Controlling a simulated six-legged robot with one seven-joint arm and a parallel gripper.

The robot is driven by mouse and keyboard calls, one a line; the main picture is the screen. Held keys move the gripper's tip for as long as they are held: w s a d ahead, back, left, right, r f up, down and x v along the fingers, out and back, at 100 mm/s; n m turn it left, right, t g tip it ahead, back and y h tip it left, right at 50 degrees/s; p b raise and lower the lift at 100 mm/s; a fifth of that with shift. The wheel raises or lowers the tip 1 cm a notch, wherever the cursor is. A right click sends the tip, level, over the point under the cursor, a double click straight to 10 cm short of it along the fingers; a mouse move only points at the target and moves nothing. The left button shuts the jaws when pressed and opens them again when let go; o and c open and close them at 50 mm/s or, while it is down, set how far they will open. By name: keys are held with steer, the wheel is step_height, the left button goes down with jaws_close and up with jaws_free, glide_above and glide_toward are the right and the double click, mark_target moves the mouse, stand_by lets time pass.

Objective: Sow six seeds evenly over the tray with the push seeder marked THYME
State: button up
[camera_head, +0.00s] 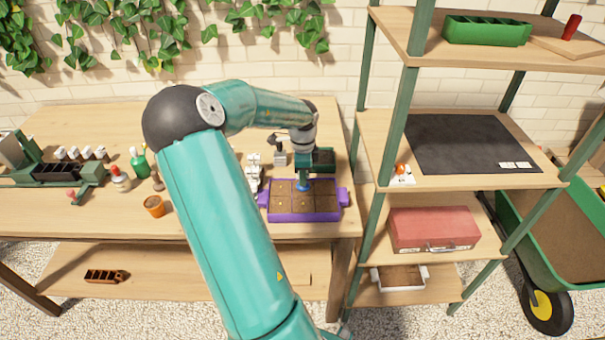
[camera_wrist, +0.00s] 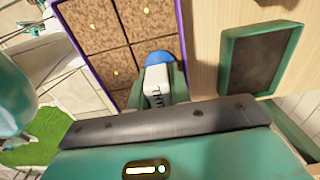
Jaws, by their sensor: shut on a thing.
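The purple tray (camera_head: 305,216) stands near the right end of the table, with brown soil in square cells. In the wrist view the tray (camera_wrist: 74,50) shows a few small yellow seeds (camera_wrist: 115,72), lying in separate cells. My gripper (camera_head: 306,176) is over the far part of the tray. It is shut on the push seeder (camera_wrist: 156,97), which has a blue end (camera_wrist: 159,57) and a white label; only the first letters, seemingly "TH", can be read. The blue end is over the soil at the tray's edge; I cannot tell whether it touches. Some cells are hidden.
White items (camera_head: 253,172) stand close left of the tray. A terracotta pot (camera_head: 154,206) and a green bottle (camera_head: 138,162) are farther left. A shelf post (camera_head: 388,130) rises on the right.

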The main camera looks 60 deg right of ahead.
stand_by(0.5)
steer(key=shift+r, duration=1.45)
steer(key=shift+s, duration=0.1)
